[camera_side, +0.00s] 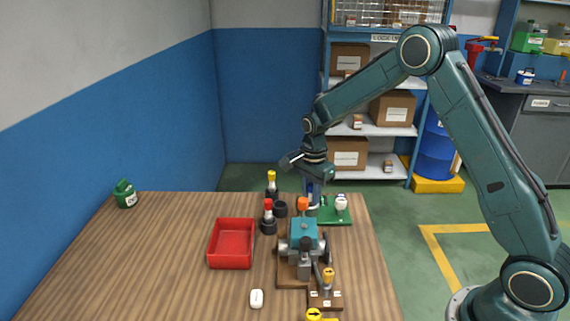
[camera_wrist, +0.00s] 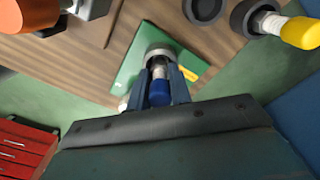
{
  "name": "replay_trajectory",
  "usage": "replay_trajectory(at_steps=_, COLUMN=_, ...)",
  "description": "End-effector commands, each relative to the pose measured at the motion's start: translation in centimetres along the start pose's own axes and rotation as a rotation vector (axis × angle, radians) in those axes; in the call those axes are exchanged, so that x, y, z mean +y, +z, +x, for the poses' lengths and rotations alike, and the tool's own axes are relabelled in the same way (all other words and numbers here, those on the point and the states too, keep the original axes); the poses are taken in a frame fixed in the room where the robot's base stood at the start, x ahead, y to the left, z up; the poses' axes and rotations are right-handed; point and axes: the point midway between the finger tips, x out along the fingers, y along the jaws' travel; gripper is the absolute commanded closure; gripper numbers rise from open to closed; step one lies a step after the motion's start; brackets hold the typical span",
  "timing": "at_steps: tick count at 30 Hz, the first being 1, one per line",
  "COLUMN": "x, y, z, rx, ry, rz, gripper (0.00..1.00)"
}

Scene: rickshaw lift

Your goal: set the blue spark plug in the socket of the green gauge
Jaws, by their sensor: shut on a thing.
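My gripper (camera_wrist: 160,88) is shut on the blue spark plug (camera_wrist: 159,96), with a finger on each side of its blue body. In the wrist view the plug's pale, metallic end points at the grey round socket (camera_wrist: 160,50) on the green gauge (camera_wrist: 135,60) and overlaps it. I cannot tell whether the tip is inside the socket or just above it. In the side view my gripper (camera_side: 312,197) points down at the left part of the green gauge (camera_side: 346,216), which lies at the table's far edge; the plug is mostly hidden there. A white round part (camera_side: 341,203) stands on the gauge's right.
Left of the gauge stand a red-topped plug (camera_side: 268,205), a yellow-topped plug (camera_side: 271,177) and an empty black holder (camera_side: 281,209). A red tray (camera_side: 211,250) is further left; the table's left is mostly clear.

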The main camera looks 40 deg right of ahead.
Motion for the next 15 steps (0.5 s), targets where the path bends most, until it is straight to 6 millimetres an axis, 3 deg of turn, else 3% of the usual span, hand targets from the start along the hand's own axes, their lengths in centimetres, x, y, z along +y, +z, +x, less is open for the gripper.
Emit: replay_trajectory(at_steps=15, x=0.01, y=0.00, z=0.49, rx=0.000, ry=0.000, rz=0.000, gripper=1.00)
